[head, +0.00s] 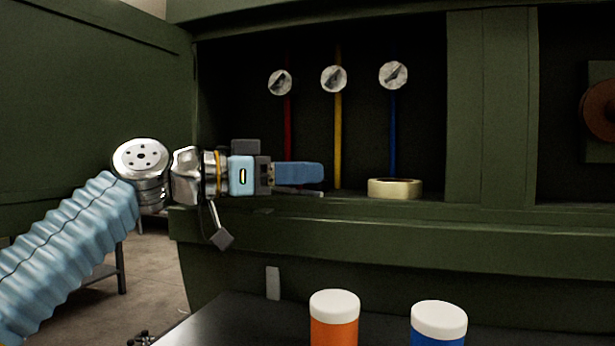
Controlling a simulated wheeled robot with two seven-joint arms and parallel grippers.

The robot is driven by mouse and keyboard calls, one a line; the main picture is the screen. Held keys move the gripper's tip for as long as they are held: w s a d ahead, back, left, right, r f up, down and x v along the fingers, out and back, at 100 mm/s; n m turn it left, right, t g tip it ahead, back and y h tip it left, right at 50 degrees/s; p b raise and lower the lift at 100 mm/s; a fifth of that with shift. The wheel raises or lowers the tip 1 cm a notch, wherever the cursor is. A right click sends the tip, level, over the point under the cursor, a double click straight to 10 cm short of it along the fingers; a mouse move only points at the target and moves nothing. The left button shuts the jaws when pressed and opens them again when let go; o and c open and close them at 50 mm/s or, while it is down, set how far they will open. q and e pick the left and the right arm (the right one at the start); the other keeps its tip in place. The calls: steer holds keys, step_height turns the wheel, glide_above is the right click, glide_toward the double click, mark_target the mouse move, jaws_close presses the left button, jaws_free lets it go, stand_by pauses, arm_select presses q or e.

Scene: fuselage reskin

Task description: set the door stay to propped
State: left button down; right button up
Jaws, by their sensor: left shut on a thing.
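The green door (90,110) stands swung open at the left of the bay. My left gripper (298,184) is at the bay's lower front edge, pointing right. It is shut on a blue piece (300,174), with a thin grey part just below it. I cannot tell whether this blue piece belongs to the door stay. No door stay shows clearly, and my arm hides part of the door edge and sill. My right gripper is not in view.
Inside the bay are three dials (334,79) on red, yellow and blue lines. A tape roll (395,188) lies on the sill (470,215). Below, an orange jar (334,325) and a blue jar (438,327), both white-lidded, stand on a dark table (230,320).

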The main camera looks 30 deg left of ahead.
arm_select(q)
steer(key=c, duration=1.1)
jaws_free()
step_height(320, 180, up, 3)
steer(key=shift+r+p, duration=0.1)
steer(key=shift+p, duration=0.4)
steer(key=s+d+r, duration=0.2)
steer(key=s+r, duration=0.1)
steer(key=s, duration=0.1)
steer(key=s+d+r+p, duration=0.1)
steer(key=s+d+r, duration=0.2)
steer(key=s+d+r+p, duration=0.1)
steer(key=s+d+r, duration=0.1)
steer(key=s+r, duration=0.2)
steer(key=shift+s+d, duration=0.3)
steer(key=shift+d, duration=0.1)
